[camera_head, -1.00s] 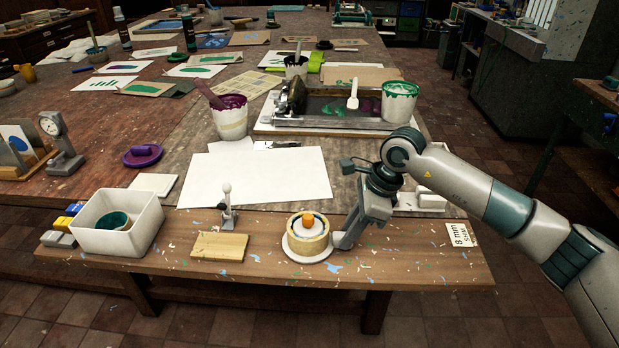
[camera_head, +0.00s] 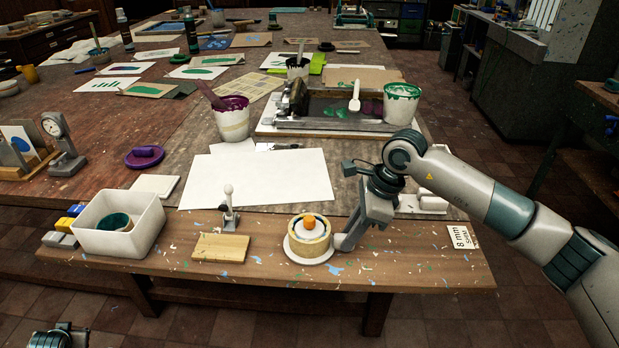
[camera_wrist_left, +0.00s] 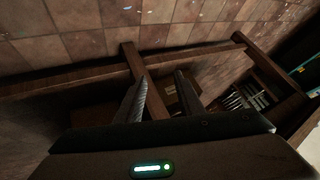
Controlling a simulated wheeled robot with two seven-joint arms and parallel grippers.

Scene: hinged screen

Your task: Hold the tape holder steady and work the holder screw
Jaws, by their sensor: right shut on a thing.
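The tape holder (camera_head: 295,256) is a round pale base near the front edge of the wooden bench, with a tan tape roll (camera_head: 303,246) on it. An orange knob, which looks like the holder screw (camera_head: 309,224), stands at its centre. My right gripper (camera_head: 338,243) comes from the right and is shut on the holder's right side; its fingertips are partly hidden. In the left wrist view, my left gripper (camera_wrist_left: 160,95) has its two fingers apart with nothing between them, over floor and bench legs. In the head view only a piece of my left arm shows at the bottom left.
Left of the holder are a tan wooden block (camera_head: 221,247), a small upright lever tool (camera_head: 229,208) and a white bin (camera_head: 150,232) holding a green-lined roll. A white sheet (camera_head: 255,178) lies behind. An "8 mm" card (camera_head: 462,238) lies right. Bench between holder and card is mostly clear.

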